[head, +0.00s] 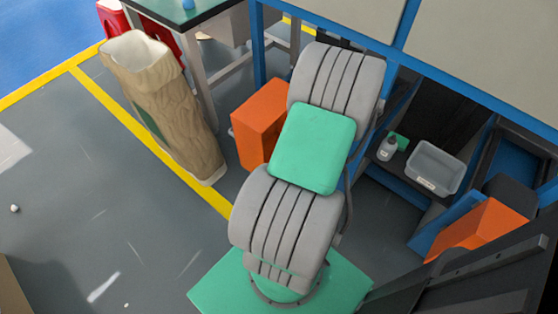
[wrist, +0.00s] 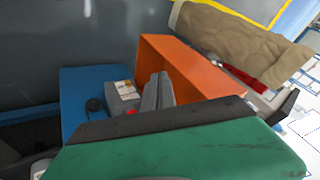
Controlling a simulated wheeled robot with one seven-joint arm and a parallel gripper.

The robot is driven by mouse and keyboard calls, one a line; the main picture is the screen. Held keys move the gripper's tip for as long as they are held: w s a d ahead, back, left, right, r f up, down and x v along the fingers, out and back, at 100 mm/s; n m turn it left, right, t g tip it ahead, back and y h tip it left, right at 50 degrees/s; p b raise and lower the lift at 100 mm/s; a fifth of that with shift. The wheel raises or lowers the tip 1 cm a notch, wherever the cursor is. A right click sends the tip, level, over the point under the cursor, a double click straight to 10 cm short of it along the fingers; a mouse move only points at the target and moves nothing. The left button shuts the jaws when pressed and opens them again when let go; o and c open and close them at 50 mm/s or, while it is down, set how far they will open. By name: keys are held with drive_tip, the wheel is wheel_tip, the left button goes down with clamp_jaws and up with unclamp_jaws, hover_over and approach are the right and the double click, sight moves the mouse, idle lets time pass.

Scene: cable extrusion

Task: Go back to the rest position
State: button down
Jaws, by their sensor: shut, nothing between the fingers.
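My gripper (wrist: 157,92) shows in the wrist view as two grey fingers lying side by side, shut with nothing between them. It points over an orange bin (wrist: 185,65) and a blue box-like shape (wrist: 90,88); I cannot tell the distance to them. In the head view my grey and green arm stands raised in the middle, and the gripper itself is not visible there.
A tall beige sack (head: 165,105) stands left of my arm, near a table (head: 185,12). An orange bin (head: 262,122) is behind the arm. A blue-framed rack with a grey tray (head: 435,168) and white bottle (head: 388,149) stands right. The left floor is mostly clear.

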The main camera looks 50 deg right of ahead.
drive_tip(key=w+a+r+n+g+y+p, duration=0.1)
drive_tip(key=w+a+r+n+p, duration=0.2)
drive_tip(key=a+r, duration=0.35)
drive_tip(key=w+a+r+n+g+y+p, duration=0.1)
drive_tip(key=w+a+r+n+p, duration=0.15)
drive_tip(key=r, duration=0.75)
drive_tip(key=w+a+r+n+g+y+p, duration=0.1)
drive_tip(key=w+a+r+n+p, duration=0.15)
drive_tip(key=a+r+p, duration=0.4)
drive_tip(key=s+a+r+n+p, duration=0.1)
drive_tip(key=s+a+r+n, duration=0.1)
drive_tip(key=a+r, duration=0.3)
drive_tip(key=s+a+r+n+p, duration=0.1)
drive_tip(key=a+r, duration=0.4)
drive_tip(key=r, duration=0.7)
drive_tip(key=shift+s+r+n+g+h, duration=0.15)
drive_tip(key=shift+s+n+g+h, duration=0.2)
drive_tip(key=shift+s+n, duration=0.35)
